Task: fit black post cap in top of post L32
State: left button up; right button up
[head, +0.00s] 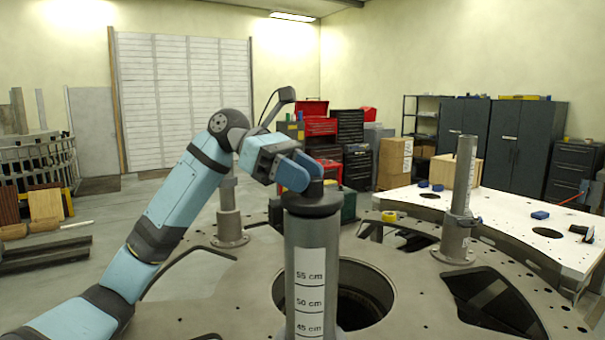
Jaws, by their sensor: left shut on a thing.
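A grey post (312,255) stands upright in the near middle, with a white scale label reading 55, 50 and 45 cm. No L32 mark is readable on it. The post has a dark, wider collar (312,205) at its top. My left gripper (310,177) is right above this collar, with its blue fingers shut on the black post cap (316,187). Only a little of the cap shows, between the fingertips and the post top. I cannot tell whether it sits in the post or just above it. My right gripper is not in view.
The turret plate (205,285) has a large round hole (365,290) behind the post. Other posts stand at the back left (229,210) and right (464,195). A white table (510,210) with small blue parts is at the right. Boxes and cabinets stand farther back.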

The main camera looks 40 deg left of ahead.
pick_arm(q)
jog(key=shift+f, duration=0.45)
jog(key=o, duration=0.7)
jog(key=shift+o, duration=0.2)
jog(key=shift+v, duration=1.3)
jog(key=v, duration=0.8)
jog(key=shift+a, duration=0.25)
